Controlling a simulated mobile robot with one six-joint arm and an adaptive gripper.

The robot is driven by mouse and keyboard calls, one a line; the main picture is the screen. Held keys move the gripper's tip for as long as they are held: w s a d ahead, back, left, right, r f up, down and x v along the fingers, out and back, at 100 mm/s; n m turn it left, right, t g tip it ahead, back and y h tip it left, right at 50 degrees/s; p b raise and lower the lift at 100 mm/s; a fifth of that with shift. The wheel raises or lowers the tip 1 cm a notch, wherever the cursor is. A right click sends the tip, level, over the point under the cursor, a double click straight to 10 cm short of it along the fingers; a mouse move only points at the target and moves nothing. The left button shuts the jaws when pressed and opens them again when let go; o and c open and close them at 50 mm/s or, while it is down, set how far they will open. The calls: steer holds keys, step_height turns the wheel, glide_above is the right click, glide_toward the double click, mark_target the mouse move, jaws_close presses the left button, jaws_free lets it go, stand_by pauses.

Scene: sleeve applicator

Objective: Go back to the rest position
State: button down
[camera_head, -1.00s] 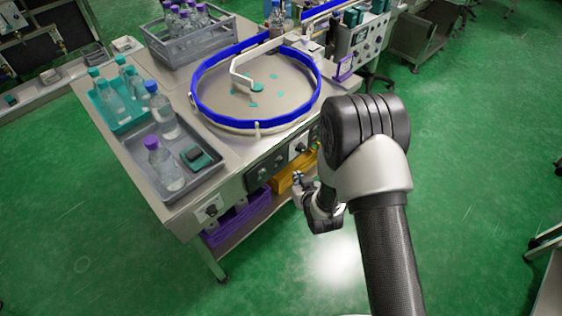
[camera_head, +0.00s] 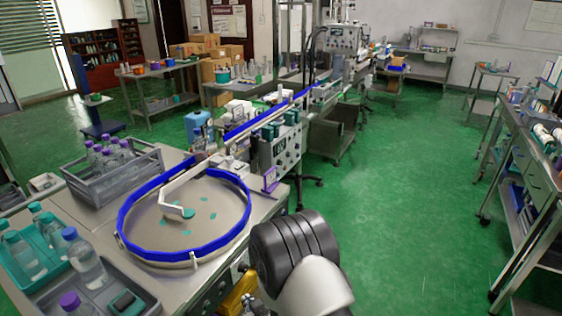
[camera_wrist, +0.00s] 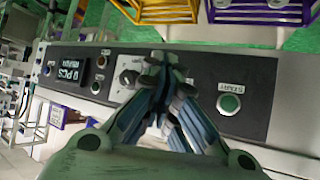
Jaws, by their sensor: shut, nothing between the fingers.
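My gripper (camera_wrist: 160,75) shows in the wrist view, its fingers together and empty. Behind the fingertips is a control panel (camera_wrist: 105,65) with a small display (camera_wrist: 74,74), knobs and a green button (camera_wrist: 229,103). A gap between fingers and panel cannot be judged. In the head view my arm rises at the bottom, right of the round turntable table, and my gripper is out of sight there. The turntable (camera_head: 150,222) has a blue rim and several teal pieces on it.
A grey crate of purple-capped bottles (camera_head: 112,178) stands behind the turntable. Trays with bottles (camera_head: 88,268) are at the left. A conveyor (camera_head: 270,118) runs towards the back. A shelf rack (camera_head: 520,175) stands at the right. The green floor (camera_head: 400,210) between is clear.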

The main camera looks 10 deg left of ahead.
steer(key=w+d+r+m+h, duration=0.1)
steer(key=w+d+r, duration=0.15)
steer(key=r, duration=0.35)
steer(key=w+d+r+m+h, duration=0.1)
steer(key=d+r, duration=0.3)
steer(key=r, duration=0.3)
steer(key=s+d+r+m+g+h, duration=0.15)
steer(key=s+d+r, duration=0.25)
steer(key=d+r, duration=0.8)
steer(key=s+d+r+m+h, duration=0.1)
steer(key=s+d+r, duration=0.2)
steer(key=s, duration=0.5)
steer(key=s+d+r+m+g+h, duration=0.1)
steer(key=s+d+r, duration=0.2)
steer(key=s, duration=0.6)
steer(key=s+d+r+m+g+h, duration=0.1)
steer(key=s+d+r, duration=0.3)
steer(key=s, duration=0.4)
steer(key=shift+s+d+m, duration=0.15)
steer(key=shift+d+m, duration=0.3)
steer(key=shift+d, duration=0.2)
steer(key=shift+r+g, duration=0.1)
steer(key=shift+g, duration=0.15)
